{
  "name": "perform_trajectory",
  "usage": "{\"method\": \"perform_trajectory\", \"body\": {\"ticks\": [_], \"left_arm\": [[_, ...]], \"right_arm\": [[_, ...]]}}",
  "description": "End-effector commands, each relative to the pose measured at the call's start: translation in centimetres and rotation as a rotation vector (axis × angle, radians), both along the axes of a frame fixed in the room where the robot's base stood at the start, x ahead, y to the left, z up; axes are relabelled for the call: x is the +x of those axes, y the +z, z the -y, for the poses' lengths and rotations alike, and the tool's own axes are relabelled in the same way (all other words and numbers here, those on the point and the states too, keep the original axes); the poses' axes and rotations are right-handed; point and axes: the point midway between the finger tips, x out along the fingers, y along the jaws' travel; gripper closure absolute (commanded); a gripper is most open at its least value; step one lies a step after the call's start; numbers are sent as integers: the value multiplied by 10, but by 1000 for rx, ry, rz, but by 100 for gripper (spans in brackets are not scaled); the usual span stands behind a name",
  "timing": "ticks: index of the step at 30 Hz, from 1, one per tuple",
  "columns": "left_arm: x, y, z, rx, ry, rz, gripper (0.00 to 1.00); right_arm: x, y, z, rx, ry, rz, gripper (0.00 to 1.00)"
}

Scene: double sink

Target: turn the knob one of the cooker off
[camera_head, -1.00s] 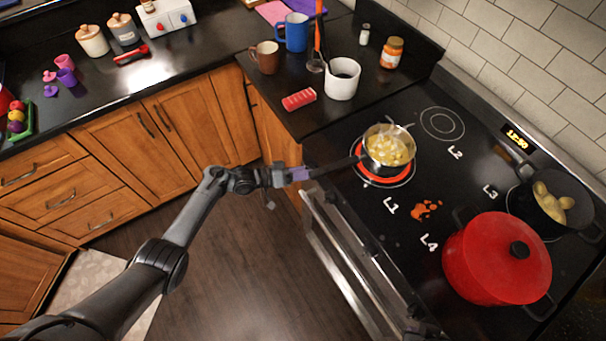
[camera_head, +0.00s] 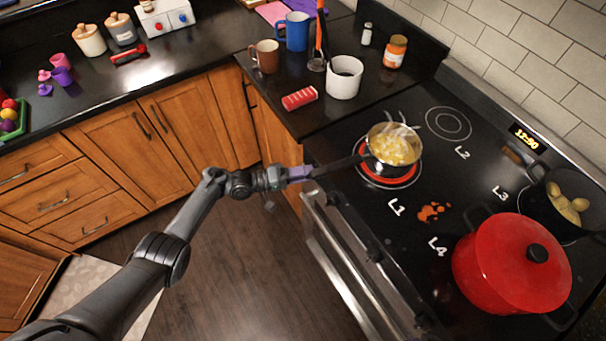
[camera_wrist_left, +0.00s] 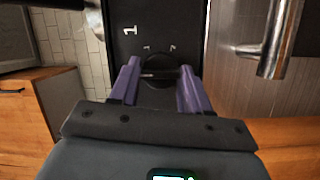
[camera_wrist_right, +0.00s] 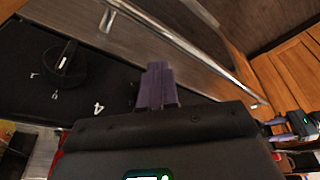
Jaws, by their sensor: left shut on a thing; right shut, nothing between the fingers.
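The black round knob one (camera_wrist_left: 158,72) is on the dark front panel, beside a printed 1, in the left wrist view. My left gripper (camera_wrist_left: 157,88) has its two purple fingers shut on the knob, one on each side. In the head view my left gripper (camera_head: 303,173) is at the cooker's front left corner, and the knob is hidden there. The L1 burner (camera_head: 362,176) glows red under a pot (camera_head: 390,148) of yellow pieces. My right gripper (camera_wrist_right: 157,85) is shut and empty near the cooker front, with the knob by the printed 4 (camera_wrist_right: 66,64) left of it.
The pot's dark handle (camera_head: 340,165) reaches toward my left gripper. A red lidded pot (camera_head: 510,262) and a dark pot (camera_head: 562,205) stand on the cooktop (camera_head: 450,160). The oven's metal handle (camera_wrist_left: 277,40) is right of my left gripper. Mugs stand on the corner counter.

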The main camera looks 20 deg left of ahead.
Motion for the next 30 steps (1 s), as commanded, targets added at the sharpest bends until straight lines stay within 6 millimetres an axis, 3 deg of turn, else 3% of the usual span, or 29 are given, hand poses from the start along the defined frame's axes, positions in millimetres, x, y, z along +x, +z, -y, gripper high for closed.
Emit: {"method": "perform_trajectory", "body": {"ticks": [13,14,18,30], "left_arm": [[-1,-5,-1,-1,4,-13,84],[-1,-5,-1,-1,4,-13,49],[-1,-3,-1,-2,3,-11,30],[-3,-1,-6,-3,2,-7,30]], "right_arm": [[0,-1,-1,4,-3,0,100],[0,-1,-1,4,-3,0,100],[0,-1,-1,3,-2,1,100],[0,1,1,-5,4,0,100]]}}
